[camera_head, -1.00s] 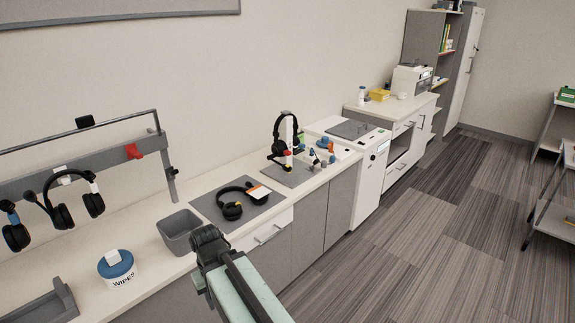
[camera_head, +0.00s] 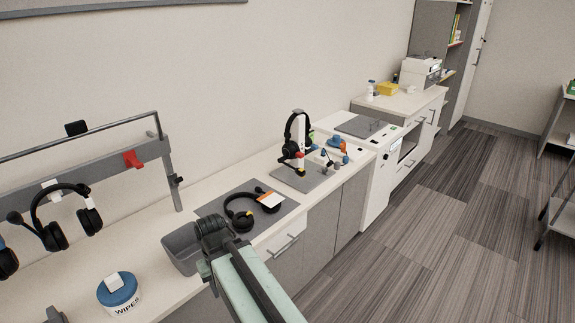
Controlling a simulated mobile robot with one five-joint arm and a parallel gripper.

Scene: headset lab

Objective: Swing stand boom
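A white upright stand (camera_head: 299,131) with a black headset (camera_head: 289,137) on it rises from a grey base plate (camera_head: 313,179) on the counter. A short arm with red and yellow-black parts (camera_head: 299,170) shows low on the stand; I cannot tell if this is the boom. My arm reaches in from the bottom of the view, and my gripper (camera_head: 212,229) is in front of the counter edge, by a grey bin. It is well short of the stand, to its lower left. Its fingers are too small and dark to tell open from shut.
A black headset with an orange-white tag (camera_head: 242,216) lies on a grey mat. A grey bin (camera_head: 181,248) and a wipes tub (camera_head: 118,291) stand on the counter. Headsets hang from a rail (camera_head: 90,172) at left.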

